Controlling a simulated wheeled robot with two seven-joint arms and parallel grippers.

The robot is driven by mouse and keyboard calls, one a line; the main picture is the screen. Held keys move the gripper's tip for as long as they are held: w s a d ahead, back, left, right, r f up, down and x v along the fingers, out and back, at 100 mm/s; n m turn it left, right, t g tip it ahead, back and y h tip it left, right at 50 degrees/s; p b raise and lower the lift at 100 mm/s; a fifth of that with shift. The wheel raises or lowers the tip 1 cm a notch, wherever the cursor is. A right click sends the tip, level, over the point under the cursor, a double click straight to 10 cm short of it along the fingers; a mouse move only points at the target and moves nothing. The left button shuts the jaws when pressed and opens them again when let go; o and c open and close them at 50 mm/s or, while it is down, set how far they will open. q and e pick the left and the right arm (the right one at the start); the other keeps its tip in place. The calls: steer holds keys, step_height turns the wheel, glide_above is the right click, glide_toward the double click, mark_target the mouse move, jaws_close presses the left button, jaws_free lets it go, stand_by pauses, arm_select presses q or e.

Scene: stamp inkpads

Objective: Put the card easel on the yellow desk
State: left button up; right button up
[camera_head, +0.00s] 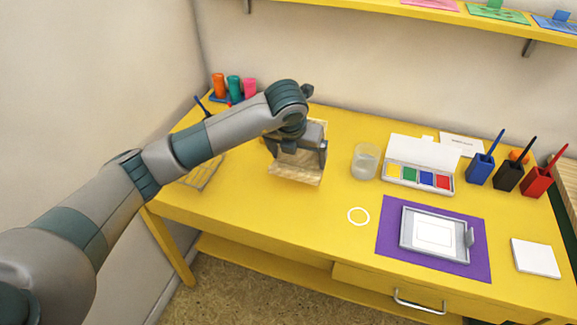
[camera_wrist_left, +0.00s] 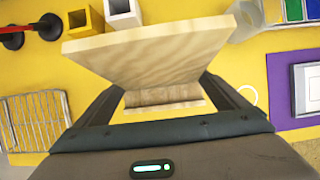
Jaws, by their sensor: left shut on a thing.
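The card easel is a light wooden piece with a slanted board, in the head view (camera_head: 296,176) over the left half of the yellow desk (camera_head: 240,205). My left gripper (camera_head: 298,150) points down and is shut on the easel, partly covering it. In the left wrist view the easel (camera_wrist_left: 150,50) sits between the fingers of the gripper (camera_wrist_left: 163,103), with its board tilted and a lower ledge showing. I cannot tell whether its underside touches the desk. My right gripper is not in view.
A wire rack (camera_head: 205,172) lies left of the easel. A glass (camera_head: 365,161), a paint box (camera_head: 420,178) and a purple mat (camera_head: 388,240) with a framed tray are to the right. Coloured cups (camera_head: 234,88) stand behind.

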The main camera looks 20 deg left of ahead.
mark_target(288, 163)
arm_select(q)
steer(key=a, duration=0.1)
steer(key=a+f, duration=0.1)
steer(key=shift+s+a+f, duration=0.3)
steer(key=shift+a+f, duration=0.05)
steer(key=shift+a, duration=0.05)
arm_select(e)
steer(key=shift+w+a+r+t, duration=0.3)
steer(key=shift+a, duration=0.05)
arm_select(q)
steer(key=shift+f, duration=0.1)
steer(key=shift+f+p, duration=0.4)
step_height(288, 163, down, 3)
steer(key=shift+r+p, duration=0.15)
steer(key=shift+p, duration=0.2)
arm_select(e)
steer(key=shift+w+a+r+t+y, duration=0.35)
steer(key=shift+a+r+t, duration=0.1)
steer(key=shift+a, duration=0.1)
arm_select(q)
steer(key=shift+f, duration=0.25)
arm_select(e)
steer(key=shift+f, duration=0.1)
arm_select(q)
steer(key=o, duration=0.8)
